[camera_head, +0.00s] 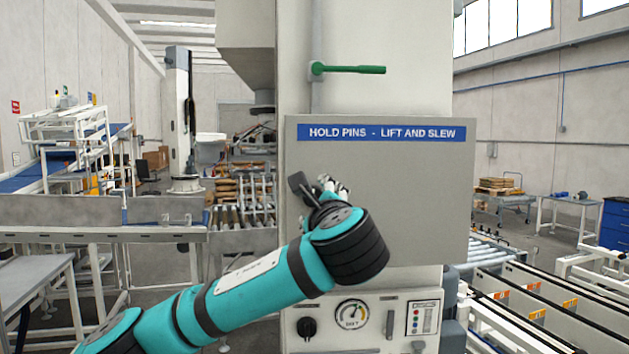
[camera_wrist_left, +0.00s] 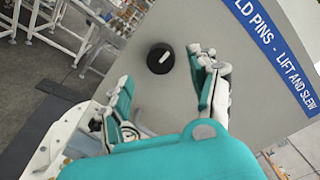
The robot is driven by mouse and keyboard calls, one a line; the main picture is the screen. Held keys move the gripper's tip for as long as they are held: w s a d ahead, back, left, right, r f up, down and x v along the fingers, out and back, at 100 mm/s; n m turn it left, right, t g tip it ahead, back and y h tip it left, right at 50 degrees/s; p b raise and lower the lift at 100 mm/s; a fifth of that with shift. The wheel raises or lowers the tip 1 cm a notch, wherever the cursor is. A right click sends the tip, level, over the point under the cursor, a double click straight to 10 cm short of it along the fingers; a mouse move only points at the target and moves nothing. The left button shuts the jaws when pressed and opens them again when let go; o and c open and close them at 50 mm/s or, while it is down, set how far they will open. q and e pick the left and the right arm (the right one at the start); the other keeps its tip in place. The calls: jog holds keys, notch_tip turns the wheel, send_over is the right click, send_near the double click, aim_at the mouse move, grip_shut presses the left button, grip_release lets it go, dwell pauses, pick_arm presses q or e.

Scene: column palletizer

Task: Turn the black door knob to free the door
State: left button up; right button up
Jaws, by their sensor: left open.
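The black door knob (camera_wrist_left: 160,58) is round with a white bar mark. It sits near the edge of the grey door (camera_wrist_left: 265,95) in the left wrist view. The door also shows in the head view (camera_head: 420,195), with a blue label reading "HOLD PINS - LIFT AND SLEW". My left gripper (camera_wrist_left: 163,88) is open and empty. Its teal and white fingers lie on either side below the knob, apart from it. In the head view my left gripper (camera_head: 334,187) is in front of the door's left part, largely behind my wrist, and I cannot make out the knob there.
A green lever (camera_head: 350,69) sticks out above the door. Below it, a control panel has another black rotary knob (camera_head: 307,327) and a gauge (camera_head: 352,314). A railing (camera_head: 160,208) stands at left and roller conveyors (camera_head: 490,252) at right.

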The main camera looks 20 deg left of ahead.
aim_at(317, 193)
pick_arm(q)
jog(key=p+x, duration=0.1)
jog(key=x, duration=0.3)
jog(key=shift+w+a+p, duration=0.15)
jog(key=shift+w+p, duration=0.2)
jog(key=shift+p, duration=0.05)
jog(key=c, duration=1.1)
